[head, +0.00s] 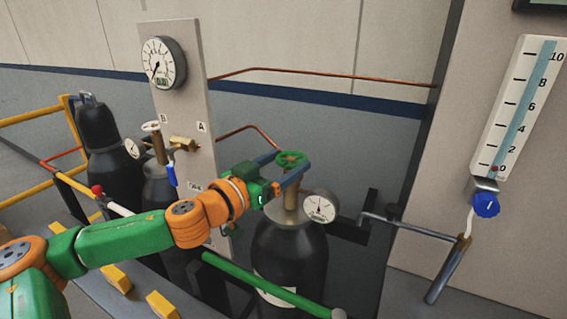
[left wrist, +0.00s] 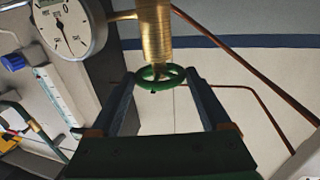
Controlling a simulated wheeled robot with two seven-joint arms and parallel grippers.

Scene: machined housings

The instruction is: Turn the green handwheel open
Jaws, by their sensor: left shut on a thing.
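The green handwheel (head: 291,157) sits on top of a brass valve stem (head: 290,199) on the black cylinder (head: 290,262) at the centre. My left gripper (head: 292,163) reaches in from the left, its two fingers on either side of the handwheel's rim. In the left wrist view the handwheel (left wrist: 160,83) lies between the fingertips (left wrist: 161,77), with the brass stem (left wrist: 157,40) behind it. The gripper is shut on the handwheel. A round white gauge (head: 320,207) is beside the stem; it also shows in the left wrist view (left wrist: 68,25). My right gripper is out of view.
A panel (head: 187,100) with a large gauge (head: 163,62) stands behind. A second cylinder (head: 158,190) has a white handwheel (head: 150,126). A green rail (head: 265,284) crosses in front. On the right are a scale (head: 515,105) and a blue knob (head: 486,205).

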